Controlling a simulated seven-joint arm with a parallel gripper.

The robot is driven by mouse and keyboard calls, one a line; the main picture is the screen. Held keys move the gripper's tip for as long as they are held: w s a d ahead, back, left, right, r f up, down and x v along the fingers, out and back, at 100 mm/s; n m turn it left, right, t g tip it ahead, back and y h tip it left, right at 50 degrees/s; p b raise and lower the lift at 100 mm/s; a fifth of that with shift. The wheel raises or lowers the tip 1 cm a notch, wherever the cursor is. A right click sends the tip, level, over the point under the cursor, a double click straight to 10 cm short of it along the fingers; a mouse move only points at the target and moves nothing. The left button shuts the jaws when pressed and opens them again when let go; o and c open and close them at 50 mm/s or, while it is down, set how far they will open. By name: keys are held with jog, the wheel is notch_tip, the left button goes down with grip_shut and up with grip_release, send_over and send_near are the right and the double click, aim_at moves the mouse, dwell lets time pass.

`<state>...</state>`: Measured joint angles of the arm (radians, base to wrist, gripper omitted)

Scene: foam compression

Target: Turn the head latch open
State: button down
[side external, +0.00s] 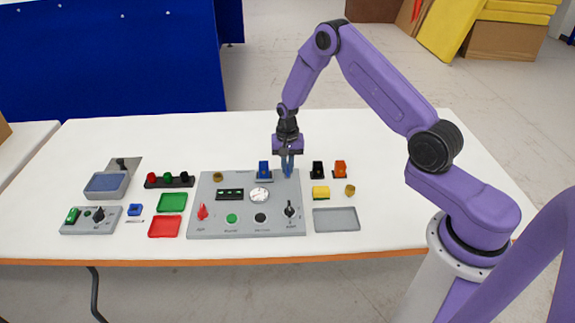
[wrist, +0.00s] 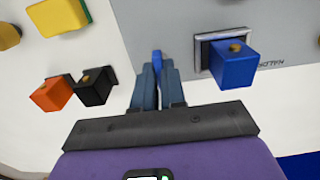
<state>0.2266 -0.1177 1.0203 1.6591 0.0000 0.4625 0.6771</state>
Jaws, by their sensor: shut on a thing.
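My gripper (side external: 287,172) points down at the back right edge of the grey control panel (side external: 245,228). Its fingers, seen closely in the wrist view (wrist: 157,75), are shut on a narrow blue piece (wrist: 157,58), which I take to be the head latch. Most of that piece is hidden between the fingers, so I cannot tell its angle. A blue block (wrist: 233,64) in a grey frame is beside the fingers and apart from them; it also shows in the side view (side external: 264,170). The panel also carries a red knob (side external: 203,212), a black knob (side external: 290,209) and a white dial (side external: 260,195).
A black block (side external: 317,169) and an orange block (side external: 340,169) stand right of my gripper. A yellow block (side external: 320,192) and a grey tray (side external: 336,219) are nearer the front. Green (side external: 172,202) and red (side external: 165,227) trays lie left of the panel.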

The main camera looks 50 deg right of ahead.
dwell(0.4)
jog(key=c, duration=1.2)
grip_release()
jog(key=shift+r, duration=0.1)
notch_tip(320, 180, up, 17)
jog(key=shift+r, duration=0.15)
